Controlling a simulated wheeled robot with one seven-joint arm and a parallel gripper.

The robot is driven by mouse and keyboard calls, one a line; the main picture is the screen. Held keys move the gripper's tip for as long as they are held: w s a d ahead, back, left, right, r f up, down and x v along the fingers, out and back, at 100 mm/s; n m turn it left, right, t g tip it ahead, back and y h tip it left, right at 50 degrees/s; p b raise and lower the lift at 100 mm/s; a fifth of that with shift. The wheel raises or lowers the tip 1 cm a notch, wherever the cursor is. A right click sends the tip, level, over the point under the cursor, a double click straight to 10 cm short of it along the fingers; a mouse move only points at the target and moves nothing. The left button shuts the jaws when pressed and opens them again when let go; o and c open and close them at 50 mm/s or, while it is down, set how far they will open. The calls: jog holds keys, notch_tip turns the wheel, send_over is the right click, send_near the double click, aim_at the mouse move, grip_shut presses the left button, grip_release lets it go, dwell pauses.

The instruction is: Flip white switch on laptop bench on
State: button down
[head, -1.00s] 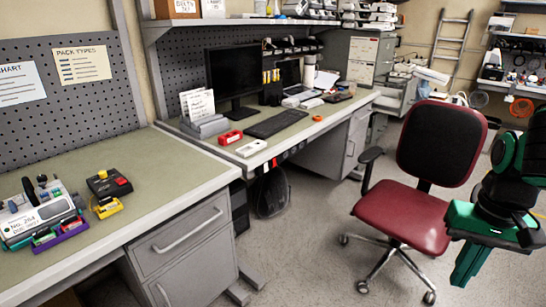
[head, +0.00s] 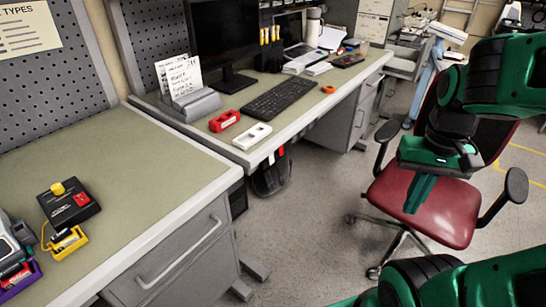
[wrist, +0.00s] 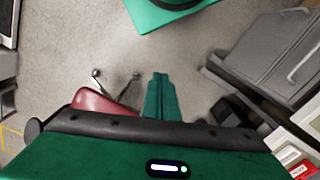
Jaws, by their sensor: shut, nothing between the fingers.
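The white switch unit (head: 252,136) lies near the front edge of the laptop bench (head: 222,152) in the head view, just right of a red box. It is small, and its on or off state cannot be told. The open laptop (head: 302,46) stands farther back on the same bench. My gripper (head: 418,197) is shut and empty, pointing down in front of the red chair, well to the right of the switch and apart from it. Its closed fingers also show in the wrist view (wrist: 160,98), above the floor.
The red chair (head: 420,205) stands on the floor behind my gripper. A red box (head: 224,121), keyboard (head: 285,96), monitor (head: 215,40) and card holder (head: 190,103) are on the laptop bench. Floor between benches and chair is clear.

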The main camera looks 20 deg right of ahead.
jog(key=w+a+f+m+t+y, duration=0.1)
jog(key=w+a+f+t, duration=0.1)
jog(key=w, duration=0.7)
jog(key=w+a+f+m+t+y, duration=0.2)
jog(key=w+a, duration=0.3)
jog(key=w, duration=0.5)
jog(key=w+a+f+m+t+y, duration=0.1)
jog(key=w+a+f+t, duration=0.2)
jog(key=w, duration=0.7)
jog(key=shift+w+a+f+y, duration=0.15)
jog(key=shift+w+a+y, duration=0.1)
jog(key=shift+a+y, duration=0.15)
